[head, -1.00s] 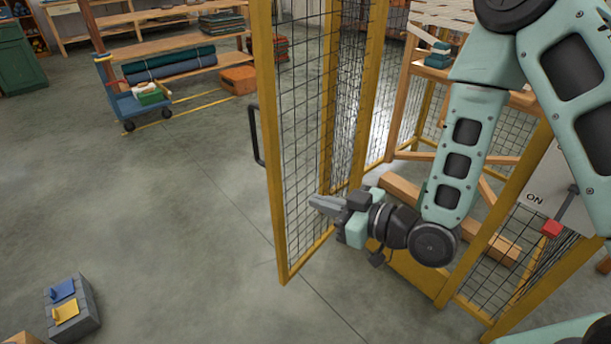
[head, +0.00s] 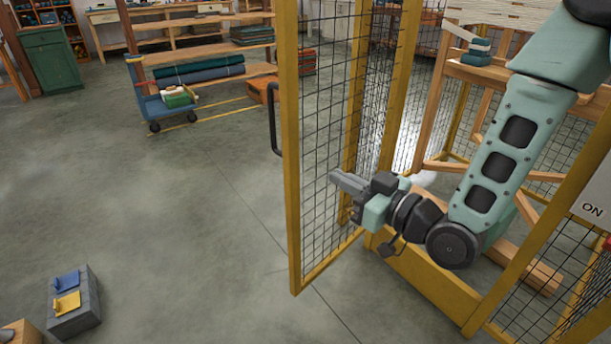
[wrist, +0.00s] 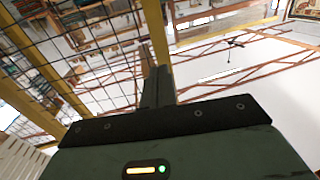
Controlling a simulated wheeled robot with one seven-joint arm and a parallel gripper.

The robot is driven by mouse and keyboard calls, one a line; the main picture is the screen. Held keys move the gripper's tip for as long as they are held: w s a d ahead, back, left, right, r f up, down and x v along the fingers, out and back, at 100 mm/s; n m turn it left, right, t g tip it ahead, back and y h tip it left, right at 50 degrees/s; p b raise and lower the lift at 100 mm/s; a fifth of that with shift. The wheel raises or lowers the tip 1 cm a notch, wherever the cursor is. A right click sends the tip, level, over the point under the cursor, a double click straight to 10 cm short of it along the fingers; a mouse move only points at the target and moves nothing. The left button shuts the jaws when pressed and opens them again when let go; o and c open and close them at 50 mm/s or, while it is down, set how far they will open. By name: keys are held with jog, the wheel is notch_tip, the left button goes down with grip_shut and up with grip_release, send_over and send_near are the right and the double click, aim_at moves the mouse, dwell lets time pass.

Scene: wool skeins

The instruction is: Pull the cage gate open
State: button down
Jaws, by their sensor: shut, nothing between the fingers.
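The cage gate (head: 291,190) is a yellow frame with black wire mesh, and it stands swung out from the cage. Its dark handle (head: 273,118) is on the left, outer side of the frame. My gripper (head: 336,178) is shut and empty, on the right side of the gate's mesh, low in the gateway. In the head view the fingertips lie close to the mesh; I cannot tell whether they touch it. In the wrist view my gripper (wrist: 160,72) points up beside a yellow post (wrist: 156,30) and the mesh.
The cage (head: 535,275) has yellow posts and a low sill, with a wooden frame inside. An ON switch panel (head: 590,209) is at the right. A blue cart (head: 160,108) and shelves stand behind. A grey block (head: 75,318) sits front left.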

aim_at(294, 156)
jog(key=b, duration=0.3)
jog(key=shift+w+a+f, duration=0.1)
jog(key=shift+a+f, duration=0.2)
jog(key=x, duration=0.6)
jog(key=b+x, duration=0.1)
jog(key=x, duration=0.2)
jog(key=shift+r, duration=0.25)
jog(key=shift+w+a, duration=0.15)
jog(key=shift+a, duration=0.1)
jog(key=w+a+m+t+h+b, duration=0.1)
jog(key=w+a+m+t+h, duration=0.1)
jog(key=w+a, duration=0.6)
jog(key=shift+w+a+h+b, duration=0.25)
jog(key=shift+w+h+b, duration=0.15)
jog(key=shift+w, duration=0.4)
jog(key=shift+s, duration=0.15)
